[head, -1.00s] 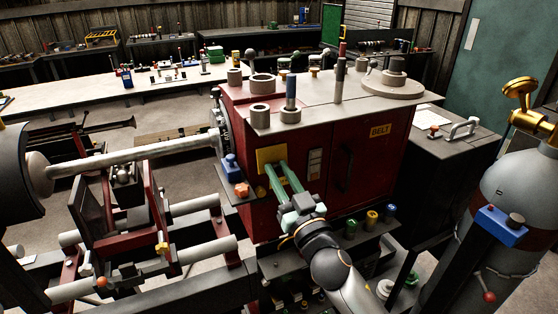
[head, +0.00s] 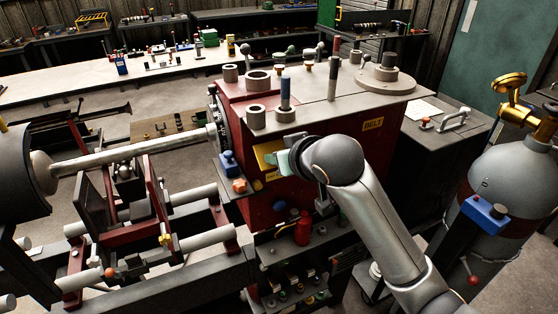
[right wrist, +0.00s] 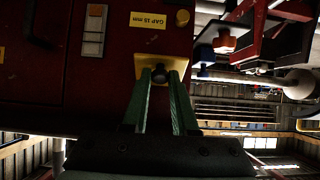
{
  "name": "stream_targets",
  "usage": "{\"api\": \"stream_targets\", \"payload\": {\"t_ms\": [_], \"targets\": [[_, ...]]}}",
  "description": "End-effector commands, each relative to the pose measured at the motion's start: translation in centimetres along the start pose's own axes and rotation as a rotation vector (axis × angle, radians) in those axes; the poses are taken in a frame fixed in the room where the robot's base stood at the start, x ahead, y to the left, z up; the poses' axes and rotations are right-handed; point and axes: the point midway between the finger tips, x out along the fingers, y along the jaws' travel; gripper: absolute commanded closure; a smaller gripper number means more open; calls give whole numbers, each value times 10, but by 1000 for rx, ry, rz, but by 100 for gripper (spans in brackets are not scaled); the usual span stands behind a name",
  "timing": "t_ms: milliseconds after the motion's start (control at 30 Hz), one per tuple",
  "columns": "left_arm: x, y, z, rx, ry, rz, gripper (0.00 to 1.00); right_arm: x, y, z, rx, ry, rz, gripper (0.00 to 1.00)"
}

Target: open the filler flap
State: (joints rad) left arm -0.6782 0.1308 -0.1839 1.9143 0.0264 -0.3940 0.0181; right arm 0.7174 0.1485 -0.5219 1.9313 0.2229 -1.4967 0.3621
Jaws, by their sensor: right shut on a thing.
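The yellow filler flap (head: 266,154) is on the front of the red lathe housing (head: 262,210), left of the BELT label. My right gripper (head: 284,162) reaches it from the right, and my wrist hides part of the flap in the head view. In the right wrist view the green fingers (right wrist: 160,80) are shut on a small dark knob (right wrist: 159,75) at the yellow flap (right wrist: 182,62). I cannot tell whether the flap stands away from the housing. My left gripper is not in view.
A blue and orange-knobbed shelf (head: 232,175) juts out just left of the flap. A red can (head: 303,232) stands below my right wrist. A long shaft (head: 130,152) lies to the left, and a gas cylinder (head: 497,200) stands at the right.

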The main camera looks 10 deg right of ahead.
Motion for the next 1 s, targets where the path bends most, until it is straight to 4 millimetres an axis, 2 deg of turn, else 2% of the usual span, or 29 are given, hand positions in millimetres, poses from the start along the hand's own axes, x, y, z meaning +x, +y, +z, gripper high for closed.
{"api": "stream_targets", "payload": {"t_ms": [33, 400, 967, 1000], "targets": [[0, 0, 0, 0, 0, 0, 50, -2, -1, -5, 1, -27, -3, 100], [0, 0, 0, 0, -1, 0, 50, -5, -1, -13, 2, -188, -1, 100], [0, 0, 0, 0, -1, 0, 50, -5, 0, -14, 3, -213, 0, 100], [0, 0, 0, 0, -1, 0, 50, -5, 0, -14, 3, -213, 0, 69]]}}
